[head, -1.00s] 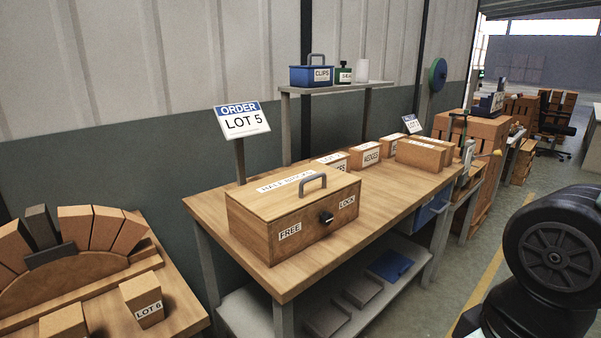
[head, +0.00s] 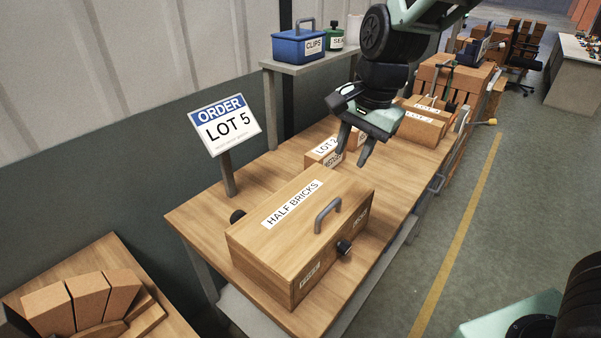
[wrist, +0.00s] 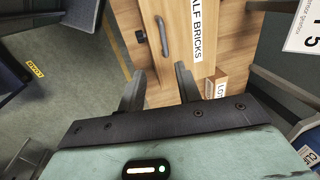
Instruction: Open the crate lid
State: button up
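The wooden crate (head: 262,258) marked HALF BRICKS sits on the workbench with its lid (head: 290,225) down. A grey arched handle (head: 327,216) stands on the lid; it also shows in the wrist view (wrist: 162,38). A black knob (head: 344,247) is on the front face between two labels, seen steeply here; its setting cannot be read. The knob also shows in the wrist view (wrist: 140,37). Another black knob (head: 237,216) shows at the crate's back left. My gripper (head: 353,157) is open and empty, pointing down, above the bench beyond the crate's right end, apart from the handle.
Small labelled boxes (head: 322,153) and bricks (head: 420,124) lie on the bench to the right, near my gripper. A shelf (head: 300,61) behind holds a blue CLIPS box (head: 298,46). Open floor lies right of the bench.

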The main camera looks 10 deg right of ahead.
jog(key=p, duration=0.1)
send_near(329, 207)
jog(key=f, duration=0.5)
jog(key=w+a+f, duration=0.1)
jog(key=f, duration=0.2)
jog(key=shift+w+r, duration=0.1)
grip_shut()
